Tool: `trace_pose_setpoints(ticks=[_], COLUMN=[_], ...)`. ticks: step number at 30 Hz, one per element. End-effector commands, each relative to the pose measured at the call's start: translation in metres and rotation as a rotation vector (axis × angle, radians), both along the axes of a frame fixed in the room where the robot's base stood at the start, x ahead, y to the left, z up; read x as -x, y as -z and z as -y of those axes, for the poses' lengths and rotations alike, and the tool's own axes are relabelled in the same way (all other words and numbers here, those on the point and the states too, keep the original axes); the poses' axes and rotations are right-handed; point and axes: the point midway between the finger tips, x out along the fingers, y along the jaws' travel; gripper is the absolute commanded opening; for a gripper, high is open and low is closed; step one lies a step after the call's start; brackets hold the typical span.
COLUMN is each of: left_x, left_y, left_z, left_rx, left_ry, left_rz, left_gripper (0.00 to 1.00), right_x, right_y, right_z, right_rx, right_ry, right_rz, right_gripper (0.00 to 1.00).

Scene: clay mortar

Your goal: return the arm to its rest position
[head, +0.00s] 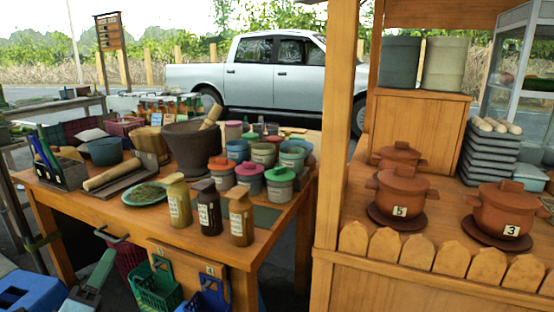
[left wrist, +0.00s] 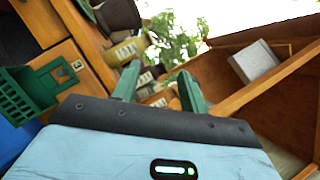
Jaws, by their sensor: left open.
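My left gripper (head: 103,262) is low at the left of the head view, in front of the wooden table (head: 255,247) and below its top. Its green fingers also show in the left wrist view (left wrist: 158,84), apart with a gap between them and nothing held. The dark clay mortar (head: 190,148) stands on the table with a wooden pestle (head: 211,117) leaning in it, well above and beyond the gripper. My right gripper is in neither view.
A green basket (head: 157,288) and a blue basket (head: 207,297) are right of my gripper, by the table front. Bottles (head: 241,216) and lidded pots (head: 280,184) stand near the table edge. A wooden stall (head: 420,283) with clay pots stands at right.

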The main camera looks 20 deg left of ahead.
Motion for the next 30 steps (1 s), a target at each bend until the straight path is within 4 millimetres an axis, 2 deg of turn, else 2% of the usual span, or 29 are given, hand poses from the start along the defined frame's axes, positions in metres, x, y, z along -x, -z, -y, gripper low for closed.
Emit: trace_pose_setpoints(ticks=[1, 5, 9, 12, 15, 19, 24, 27, 30], left_x=[0.008, 0.035, 0.079, 0.116, 0.156, 0.207, 0.256, 0.274, 0.284], left_y=[0.015, 0.072, 0.124, 0.152, 0.169, 0.176, 0.166, 0.161, 0.159], left_z=[0.003, 0.017, 0.043, 0.069, 0.100, 0.147, 0.205, 0.229, 0.243], left_rx=[0.121, 0.436, 0.781, 1.030, 1.281, 1.602, 1.960, 2.099, 2.180], left_ry=[0.016, 0.040, 0.029, -0.001, -0.042, -0.108, -0.187, -0.219, -0.241], left_rz=[-0.069, -0.231, -0.383, -0.473, -0.544, -0.602, -0.625, -0.625, -0.625], left_gripper=[0.44, 0.44, 0.44, 0.44, 0.44, 0.44, 0.44, 0.44, 0.44], right_x=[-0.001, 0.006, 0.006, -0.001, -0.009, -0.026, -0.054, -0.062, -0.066], right_y=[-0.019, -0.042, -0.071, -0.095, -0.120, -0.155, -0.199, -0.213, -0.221], right_z=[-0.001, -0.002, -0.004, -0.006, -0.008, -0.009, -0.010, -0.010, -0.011], right_rx=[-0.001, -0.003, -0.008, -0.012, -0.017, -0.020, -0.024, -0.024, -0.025], right_ry=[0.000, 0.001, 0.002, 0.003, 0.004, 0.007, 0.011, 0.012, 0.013], right_rz=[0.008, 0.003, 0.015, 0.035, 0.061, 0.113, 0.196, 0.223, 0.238], right_gripper=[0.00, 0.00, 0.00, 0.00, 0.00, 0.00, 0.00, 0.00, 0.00])
